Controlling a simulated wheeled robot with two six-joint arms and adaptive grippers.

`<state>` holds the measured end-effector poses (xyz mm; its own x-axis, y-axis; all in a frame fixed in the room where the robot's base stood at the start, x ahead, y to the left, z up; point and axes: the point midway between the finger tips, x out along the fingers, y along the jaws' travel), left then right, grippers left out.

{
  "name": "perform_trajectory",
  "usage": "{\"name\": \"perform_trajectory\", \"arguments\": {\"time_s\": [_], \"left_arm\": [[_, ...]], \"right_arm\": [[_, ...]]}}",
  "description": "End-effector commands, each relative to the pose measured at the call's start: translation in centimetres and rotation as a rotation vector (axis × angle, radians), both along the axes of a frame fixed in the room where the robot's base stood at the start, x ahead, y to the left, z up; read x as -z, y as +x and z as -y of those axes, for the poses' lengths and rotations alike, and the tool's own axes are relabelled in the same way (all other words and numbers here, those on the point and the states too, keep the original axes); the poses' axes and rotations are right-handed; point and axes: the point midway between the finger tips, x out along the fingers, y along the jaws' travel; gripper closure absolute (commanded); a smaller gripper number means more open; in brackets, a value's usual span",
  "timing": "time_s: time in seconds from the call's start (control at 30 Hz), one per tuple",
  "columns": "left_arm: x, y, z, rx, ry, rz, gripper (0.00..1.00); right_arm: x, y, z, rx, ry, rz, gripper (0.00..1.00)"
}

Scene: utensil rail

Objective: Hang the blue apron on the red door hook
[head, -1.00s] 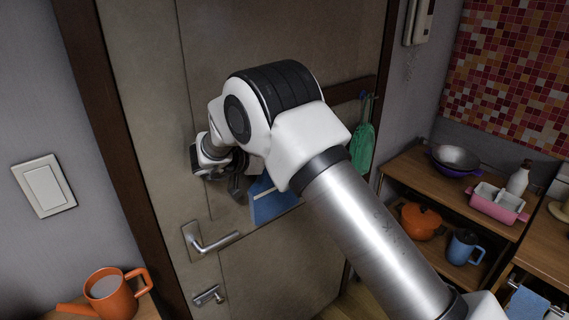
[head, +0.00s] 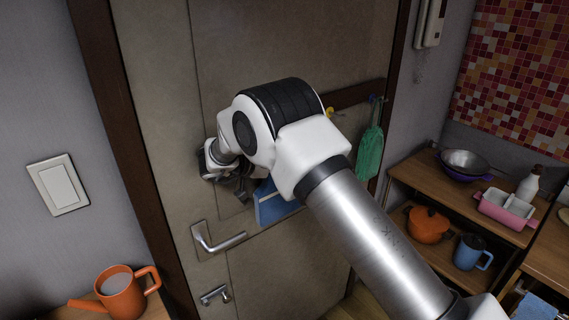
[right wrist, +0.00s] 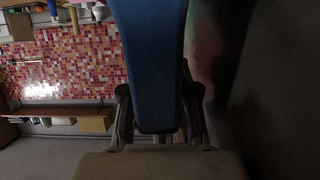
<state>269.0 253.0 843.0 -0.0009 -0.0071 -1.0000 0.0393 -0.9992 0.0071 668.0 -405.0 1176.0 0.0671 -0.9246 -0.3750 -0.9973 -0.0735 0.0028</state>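The blue apron (head: 274,204) shows below my right arm in front of the door, its upper part hidden by the arm. In the right wrist view the blue cloth (right wrist: 155,65) runs between the two fingers of my right gripper (right wrist: 159,118), which appear closed about it. In the head view the right gripper (head: 232,182) is near the door above the handle, partly hidden by its wrist. A dark hook rail (head: 354,94) is on the door; its left part is behind my arm. I cannot see the red hook. My left gripper is not in view.
The door handle (head: 220,243) sticks out below the gripper. An orange watering can (head: 121,293) stands lower left. Shelves with cookware (head: 428,225) stand at right.

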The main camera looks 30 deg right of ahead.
Motion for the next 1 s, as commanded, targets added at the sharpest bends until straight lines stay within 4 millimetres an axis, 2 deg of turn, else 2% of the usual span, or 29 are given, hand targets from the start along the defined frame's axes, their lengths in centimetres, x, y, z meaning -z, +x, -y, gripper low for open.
{"name": "perform_trajectory", "arguments": {"time_s": [0.03,0.07,0.67,0.77,1.0], "left_arm": [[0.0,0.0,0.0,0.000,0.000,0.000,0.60],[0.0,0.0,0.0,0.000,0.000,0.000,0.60],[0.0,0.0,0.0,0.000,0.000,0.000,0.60],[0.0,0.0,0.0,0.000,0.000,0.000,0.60],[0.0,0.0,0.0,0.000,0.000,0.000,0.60]], "right_arm": [[0.0,0.0,0.0,0.000,0.000,0.000,0.50],[0.0,0.0,0.0,0.000,0.000,0.000,0.41],[-0.2,0.0,-0.3,-0.002,-0.001,0.001,0.41],[-0.7,0.0,-1.4,-0.003,-0.001,0.002,0.41],[-3.0,-0.4,-7.0,-0.005,-0.004,0.004,0.41]]}}
